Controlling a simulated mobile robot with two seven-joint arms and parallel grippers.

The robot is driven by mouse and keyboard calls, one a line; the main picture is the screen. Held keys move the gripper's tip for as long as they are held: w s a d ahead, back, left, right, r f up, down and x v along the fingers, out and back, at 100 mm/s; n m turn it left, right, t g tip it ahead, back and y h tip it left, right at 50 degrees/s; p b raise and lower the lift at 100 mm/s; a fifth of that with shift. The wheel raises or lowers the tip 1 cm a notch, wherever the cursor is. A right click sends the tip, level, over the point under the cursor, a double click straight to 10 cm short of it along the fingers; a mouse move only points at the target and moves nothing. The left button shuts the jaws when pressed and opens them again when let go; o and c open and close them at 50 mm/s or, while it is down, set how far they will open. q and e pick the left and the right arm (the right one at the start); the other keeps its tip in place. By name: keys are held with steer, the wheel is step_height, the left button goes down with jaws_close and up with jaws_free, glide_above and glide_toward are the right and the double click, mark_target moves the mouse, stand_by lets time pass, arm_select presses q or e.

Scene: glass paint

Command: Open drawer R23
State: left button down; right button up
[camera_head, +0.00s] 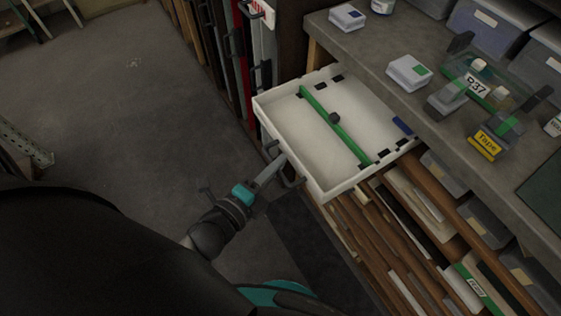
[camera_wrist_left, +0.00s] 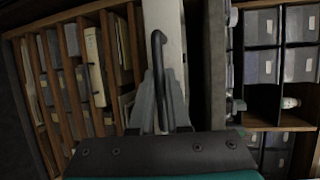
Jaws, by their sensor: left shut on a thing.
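A white drawer (camera_head: 296,128) is pulled out from under the worktop, so its inside shows in the head view. A green strip with a dark knob lies across it, with several small dark pieces near its edges. My left gripper (camera_head: 281,160) is at the drawer's front, shut on its dark bar handle (camera_head: 293,181). The left wrist view shows the handle (camera_wrist_left: 157,45) running up from between the fingers (camera_wrist_left: 160,100), against the white drawer front (camera_wrist_left: 163,18). No drawer label is readable. My right gripper is not in view.
The grey worktop (camera_head: 365,45) holds small boxes, a clear box marked R37 (camera_head: 486,84) and a yellow Tape box (camera_head: 486,145). Wooden shelf slots (camera_head: 375,225) lie below the drawer. Upright panels (camera_head: 215,50) stand left of it.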

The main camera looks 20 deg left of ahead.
arm_select(q)
steer(key=shift+a, duration=0.1)
steer(key=c, duration=0.9)
jaws_free()
steer(key=v, duration=1.5)
steer(key=shift+s+r, duration=0.1)
